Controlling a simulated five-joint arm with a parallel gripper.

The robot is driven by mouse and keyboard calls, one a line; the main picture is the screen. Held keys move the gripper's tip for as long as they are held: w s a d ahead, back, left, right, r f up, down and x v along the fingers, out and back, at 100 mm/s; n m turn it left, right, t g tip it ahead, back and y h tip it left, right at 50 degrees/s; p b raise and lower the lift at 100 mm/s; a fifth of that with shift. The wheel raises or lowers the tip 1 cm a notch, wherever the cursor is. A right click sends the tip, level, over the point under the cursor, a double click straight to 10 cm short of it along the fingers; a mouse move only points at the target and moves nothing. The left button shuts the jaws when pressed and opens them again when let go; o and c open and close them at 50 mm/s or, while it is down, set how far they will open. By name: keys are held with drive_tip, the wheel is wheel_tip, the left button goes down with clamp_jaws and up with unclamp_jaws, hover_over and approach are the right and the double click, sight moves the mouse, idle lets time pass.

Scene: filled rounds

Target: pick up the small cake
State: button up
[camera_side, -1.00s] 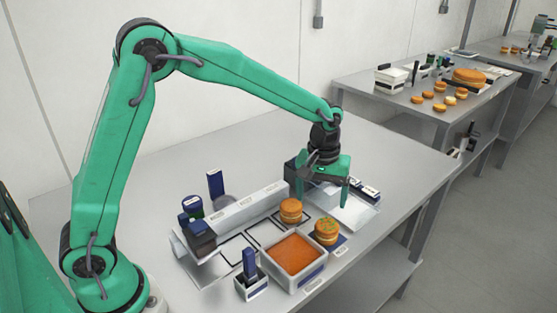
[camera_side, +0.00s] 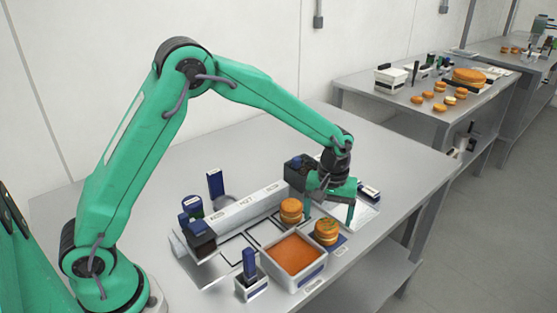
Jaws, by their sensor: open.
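One small cake (camera_side: 291,210) stands on the marked work area, and a second, with green flecks on top (camera_side: 327,232), sits on a dark blue pad. I cannot tell which of them the task means. My gripper (camera_side: 328,212) is open and empty, its fingers pointing down. In the picture its fingertips are just above and behind the flecked cake, with the left finger close to the right side of the other cake. I cannot tell whether it touches either.
A white tray with orange filling (camera_side: 297,255) is in front of the cakes. A small white holder with a blue tool (camera_side: 250,280) stands to its left. A long white labelled block (camera_side: 238,209) and dark blue-capped containers (camera_side: 197,225) are behind left. The table's right part (camera_side: 400,170) is clear.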

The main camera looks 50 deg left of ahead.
sight(327, 224)
drive_tip(key=shift+w+f, duration=0.15)
drive_tip(key=shift+f, duration=2.5)
drive_tip(key=c, duration=0.8)
